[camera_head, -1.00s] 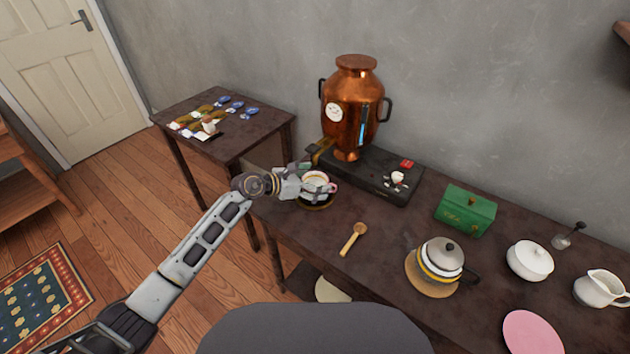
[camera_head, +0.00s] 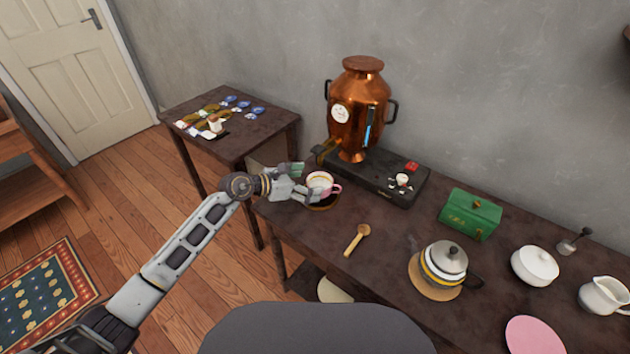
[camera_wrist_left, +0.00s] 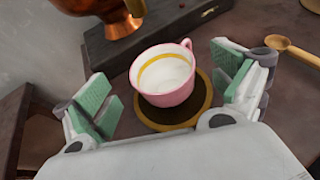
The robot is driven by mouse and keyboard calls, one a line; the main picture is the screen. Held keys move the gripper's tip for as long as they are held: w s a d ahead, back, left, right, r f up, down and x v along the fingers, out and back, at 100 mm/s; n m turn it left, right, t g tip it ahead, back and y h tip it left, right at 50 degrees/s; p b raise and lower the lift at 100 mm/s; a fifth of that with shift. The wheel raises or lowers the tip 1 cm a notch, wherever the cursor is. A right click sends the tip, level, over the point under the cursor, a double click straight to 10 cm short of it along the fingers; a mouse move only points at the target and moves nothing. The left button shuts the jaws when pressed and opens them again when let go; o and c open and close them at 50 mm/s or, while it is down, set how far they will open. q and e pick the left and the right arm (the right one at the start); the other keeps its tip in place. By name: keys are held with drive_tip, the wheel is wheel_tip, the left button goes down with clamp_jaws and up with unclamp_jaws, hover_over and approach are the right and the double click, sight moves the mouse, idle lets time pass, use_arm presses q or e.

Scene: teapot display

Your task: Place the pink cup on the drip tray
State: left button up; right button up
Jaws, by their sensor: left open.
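The pink cup (camera_head: 320,181), white inside with a gold band, stands upright in the head view near the counter's left end. In the left wrist view the cup (camera_wrist_left: 166,90) rests on a round dark drip tray (camera_wrist_left: 175,117) with a gold-brown rim. The tray's edge also shows under the cup in the head view (camera_head: 323,206). My left gripper (camera_head: 304,182) is open just left of the cup. In the left wrist view its green-padded fingers stand apart, one on each side of the cup, with gaps visible. My right gripper is out of view.
A copper urn (camera_head: 358,110) on a black base (camera_head: 390,186) stands behind the cup, its spout near the gripper. A wooden spoon (camera_head: 356,240) lies to the right. A teapot (camera_head: 443,262) and green box (camera_head: 470,214) stand farther right. A side table (camera_head: 260,135) is at the left.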

use_arm(q)
drive_tip(key=v, duration=0.7)
drive_tip(key=shift+a, duration=0.25)
drive_tip(key=shift+s+r, duration=0.1)
drive_tip(key=shift+s, duration=0.05)
idle(0.5)
idle(0.6)
